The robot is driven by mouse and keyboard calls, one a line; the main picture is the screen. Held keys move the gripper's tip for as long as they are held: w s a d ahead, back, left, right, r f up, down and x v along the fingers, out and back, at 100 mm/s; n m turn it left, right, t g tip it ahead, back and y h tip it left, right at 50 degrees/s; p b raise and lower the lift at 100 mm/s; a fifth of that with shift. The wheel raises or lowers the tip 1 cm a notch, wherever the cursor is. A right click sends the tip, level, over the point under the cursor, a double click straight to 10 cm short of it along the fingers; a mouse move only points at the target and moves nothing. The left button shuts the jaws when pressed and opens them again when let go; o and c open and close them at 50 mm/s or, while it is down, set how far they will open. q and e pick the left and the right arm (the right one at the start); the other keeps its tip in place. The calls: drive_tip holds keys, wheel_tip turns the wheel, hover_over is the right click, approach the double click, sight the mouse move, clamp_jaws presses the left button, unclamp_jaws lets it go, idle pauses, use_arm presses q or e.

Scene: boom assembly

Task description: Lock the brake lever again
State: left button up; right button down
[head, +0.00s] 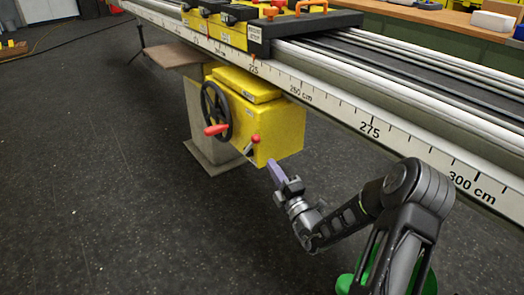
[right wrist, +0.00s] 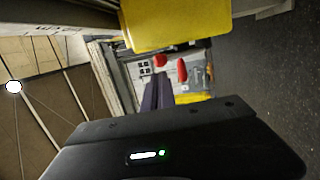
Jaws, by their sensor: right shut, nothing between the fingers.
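The brake lever (head: 252,145), with a red knob and a short shaft, sticks out of the front of the yellow box (head: 278,128) under the long rail, right of the black handwheel (head: 218,112). My right gripper (head: 275,168) is shut and empty, below and right of the lever and apart from it. In the right wrist view the purple fingers (right wrist: 158,92) are together, and red pieces show beyond them; I cannot tell which one is the lever knob. The yellow box (right wrist: 175,24) fills the top there. My left gripper is not in view.
The long rail (head: 330,98) with a centimetre scale runs above the box. A yellow and black carriage (head: 232,28) with orange handles sits on it. A grey post (head: 202,130) stands behind the box. The dark floor (head: 90,170) at left is clear.

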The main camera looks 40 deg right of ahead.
sight(258, 142)
use_arm(q)
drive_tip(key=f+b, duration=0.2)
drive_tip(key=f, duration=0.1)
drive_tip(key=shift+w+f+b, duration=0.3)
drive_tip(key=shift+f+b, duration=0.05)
drive_tip(key=shift+b, duration=0.05)
use_arm(e)
drive_tip(key=x, duration=0.8)
